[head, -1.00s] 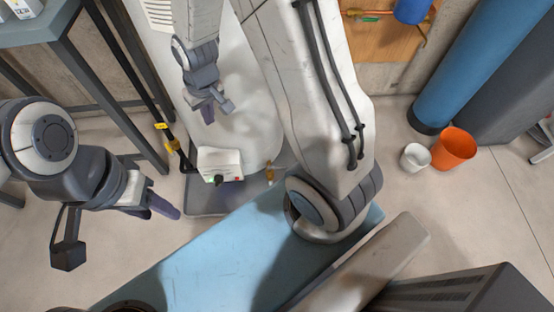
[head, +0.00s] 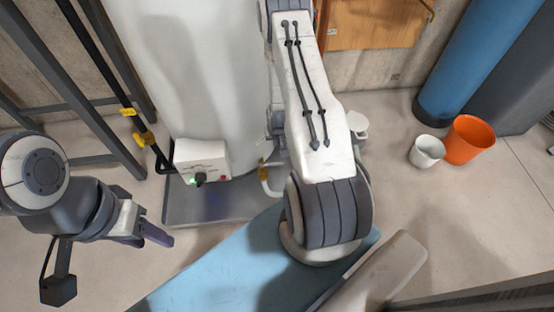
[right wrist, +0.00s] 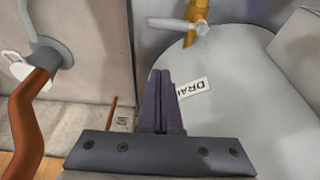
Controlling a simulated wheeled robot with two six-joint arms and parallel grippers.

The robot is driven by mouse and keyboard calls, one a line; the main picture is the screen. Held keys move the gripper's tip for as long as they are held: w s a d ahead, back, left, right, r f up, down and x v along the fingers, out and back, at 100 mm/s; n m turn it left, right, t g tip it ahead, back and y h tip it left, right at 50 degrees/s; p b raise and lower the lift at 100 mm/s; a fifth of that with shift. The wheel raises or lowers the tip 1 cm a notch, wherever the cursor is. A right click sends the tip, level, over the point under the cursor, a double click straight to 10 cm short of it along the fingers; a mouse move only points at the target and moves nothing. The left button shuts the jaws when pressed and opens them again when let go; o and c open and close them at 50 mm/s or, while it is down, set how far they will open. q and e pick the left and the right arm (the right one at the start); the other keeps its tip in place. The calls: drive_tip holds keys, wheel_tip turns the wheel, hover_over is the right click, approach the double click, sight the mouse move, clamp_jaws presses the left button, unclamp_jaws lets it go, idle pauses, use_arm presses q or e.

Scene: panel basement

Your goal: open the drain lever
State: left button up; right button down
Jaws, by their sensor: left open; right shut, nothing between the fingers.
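In the right wrist view, a brass drain valve (right wrist: 196,10) with a pale grey lever (right wrist: 172,24) shows at the top, beside the rounded white tank (right wrist: 240,100). A white label (right wrist: 194,88) with part of the word "DRAIN" is on the tank. My right gripper (right wrist: 162,78) is shut and empty, its fingertips next to the label and apart from the lever. In the head view, the brass valve (head: 264,173) sits low at the tank (head: 190,70); my right arm hides the right gripper. My left gripper (head: 150,237) is open and empty, left of the blue mat.
A white control box (head: 202,161) stands at the tank's foot. A blue mat (head: 195,275) lies in front. A white bucket (head: 426,152) and an orange bucket (head: 469,140) stand right. A copper-coloured pipe (right wrist: 28,120) is at the wrist view's left.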

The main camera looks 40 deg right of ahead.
sight(273, 164)
wheel_tip(273, 164, down, 9)
drive_tip(key=b, duration=0.6)
drive_tip(key=shift+s+a+r+b, duration=0.15)
drive_tip(key=shift+s+a+b, duration=0.1)
drive_tip(key=shift+s+b, duration=0.1)
idle(0.3)
drive_tip(key=shift+s+m+p, duration=0.25)
drive_tip(key=shift+m+p, duration=0.15)
